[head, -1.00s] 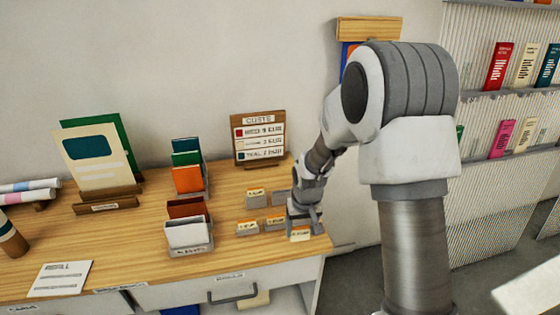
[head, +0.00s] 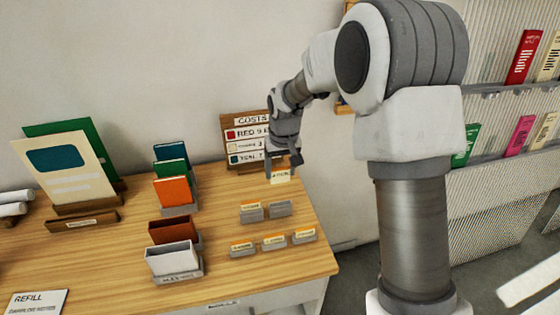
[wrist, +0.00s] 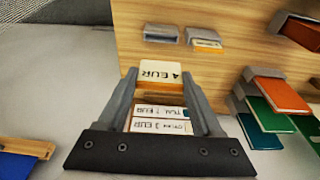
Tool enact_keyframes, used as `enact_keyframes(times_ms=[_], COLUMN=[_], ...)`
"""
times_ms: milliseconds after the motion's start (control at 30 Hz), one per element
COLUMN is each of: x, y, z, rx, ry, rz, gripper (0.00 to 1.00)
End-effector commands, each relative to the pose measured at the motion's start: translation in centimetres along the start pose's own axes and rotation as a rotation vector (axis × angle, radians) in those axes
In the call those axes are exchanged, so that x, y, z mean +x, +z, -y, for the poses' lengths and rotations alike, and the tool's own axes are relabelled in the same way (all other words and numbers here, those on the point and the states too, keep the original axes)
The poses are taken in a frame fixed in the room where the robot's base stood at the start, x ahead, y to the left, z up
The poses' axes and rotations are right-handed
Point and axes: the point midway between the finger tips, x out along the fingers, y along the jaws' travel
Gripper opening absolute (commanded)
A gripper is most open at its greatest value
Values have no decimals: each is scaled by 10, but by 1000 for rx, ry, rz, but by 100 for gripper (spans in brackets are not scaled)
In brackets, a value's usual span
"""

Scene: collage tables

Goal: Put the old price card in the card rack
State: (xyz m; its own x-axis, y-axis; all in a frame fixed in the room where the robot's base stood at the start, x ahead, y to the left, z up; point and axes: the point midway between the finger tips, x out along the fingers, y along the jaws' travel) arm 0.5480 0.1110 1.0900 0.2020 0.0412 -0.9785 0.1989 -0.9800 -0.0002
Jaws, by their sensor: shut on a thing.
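My gripper (head: 281,164) is shut on a cream price card (head: 281,177) with an orange band. In the wrist view the card (wrist: 161,74) reads "4 EUR" upside down between the fingertips (wrist: 160,88). It is held above the table, in front of the wooden COSTS board (head: 236,160). Small grey card holders stand in two rows on the table. The back left holder (head: 251,217) carries an orange-topped card; the back right holder (head: 280,210) looks empty. The front row (head: 274,245) is filled with similar cards. No label clearly names a card rack.
To the left, one rack holds blue, green and orange (head: 174,191) cards, and another holds brown and white (head: 172,258) ones. A wooden stand (head: 82,221) is further left. The table's right edge (head: 322,225) is close to the holders. Shelves (head: 500,87) stand at right.

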Motion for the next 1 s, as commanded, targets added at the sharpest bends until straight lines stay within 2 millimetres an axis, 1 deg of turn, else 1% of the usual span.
enact_keyframes(times_ms=[167,367,1000], x=[2,12,66], y=[1,3,14], z=[0,0,0], rx=[0,0,0], ry=[0,0,0], rz=[0,1,0], gripper=[16,16,16])
